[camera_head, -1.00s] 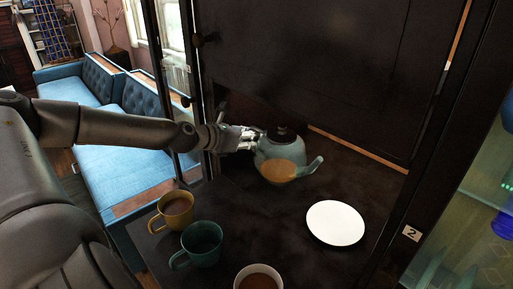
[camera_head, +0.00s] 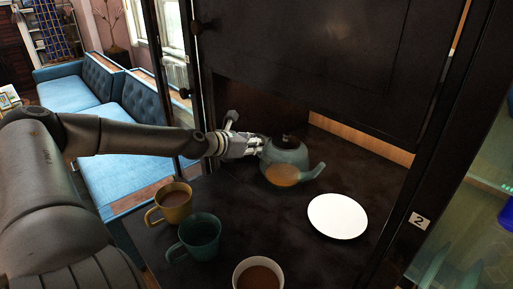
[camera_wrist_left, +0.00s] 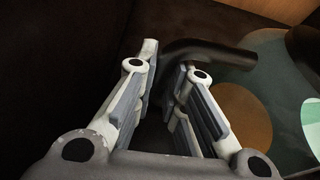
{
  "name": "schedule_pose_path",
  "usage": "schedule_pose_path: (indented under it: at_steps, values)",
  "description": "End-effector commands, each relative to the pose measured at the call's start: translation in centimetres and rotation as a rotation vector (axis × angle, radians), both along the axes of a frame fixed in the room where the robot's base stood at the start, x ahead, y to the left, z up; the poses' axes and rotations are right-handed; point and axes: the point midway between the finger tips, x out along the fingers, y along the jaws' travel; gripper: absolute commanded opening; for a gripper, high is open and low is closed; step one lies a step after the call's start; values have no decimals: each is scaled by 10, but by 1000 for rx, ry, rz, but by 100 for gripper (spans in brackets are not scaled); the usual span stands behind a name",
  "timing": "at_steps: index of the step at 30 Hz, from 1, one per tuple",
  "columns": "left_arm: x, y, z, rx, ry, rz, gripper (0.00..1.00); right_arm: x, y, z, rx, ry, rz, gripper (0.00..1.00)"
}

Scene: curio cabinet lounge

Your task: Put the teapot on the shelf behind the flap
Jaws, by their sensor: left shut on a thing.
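The teapot (camera_head: 291,158) is grey-blue with a tan patch, a dark lid and a spout pointing right. It is upright at the mouth of a dark compartment; I cannot tell whether its base touches the surface. My left gripper (camera_head: 257,147) is shut on its handle, on the pot's left side. In the left wrist view, the dark handle (camera_wrist_left: 205,49) runs between the fingers, with the patterned body (camera_wrist_left: 270,85) to the right. The flap (camera_head: 330,60) is a large dark panel above and behind the teapot. The shelf space behind it is mostly in shadow. My right gripper is out of view.
A yellow mug (camera_head: 174,205), a teal mug (camera_head: 199,238) and a white cup (camera_head: 240,267) stand in front on the dark surface (camera_head: 290,225). A white plate (camera_head: 338,216) lies right of the teapot. Dark cabinet posts bound both sides.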

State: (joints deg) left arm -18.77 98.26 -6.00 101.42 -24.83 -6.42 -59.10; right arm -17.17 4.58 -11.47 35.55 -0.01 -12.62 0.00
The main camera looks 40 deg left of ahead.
Motion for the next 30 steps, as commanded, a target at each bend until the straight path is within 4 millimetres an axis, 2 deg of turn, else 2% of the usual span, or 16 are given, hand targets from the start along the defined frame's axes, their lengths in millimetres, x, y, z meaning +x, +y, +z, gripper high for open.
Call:
schedule_pose_path:
  at_steps: [14, 15, 20, 30]
  values:
    - [1, 0, -5, -1, -7, 1, 0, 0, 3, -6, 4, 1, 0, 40]
    - [0, 0, -7, 1, -2, 1, 12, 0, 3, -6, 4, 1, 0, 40]
    - [0, 0, -6, 1, -2, 1, 33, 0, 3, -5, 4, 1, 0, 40]
    - [0, 0, -4, 1, -2, 1, 33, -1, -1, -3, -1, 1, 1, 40]
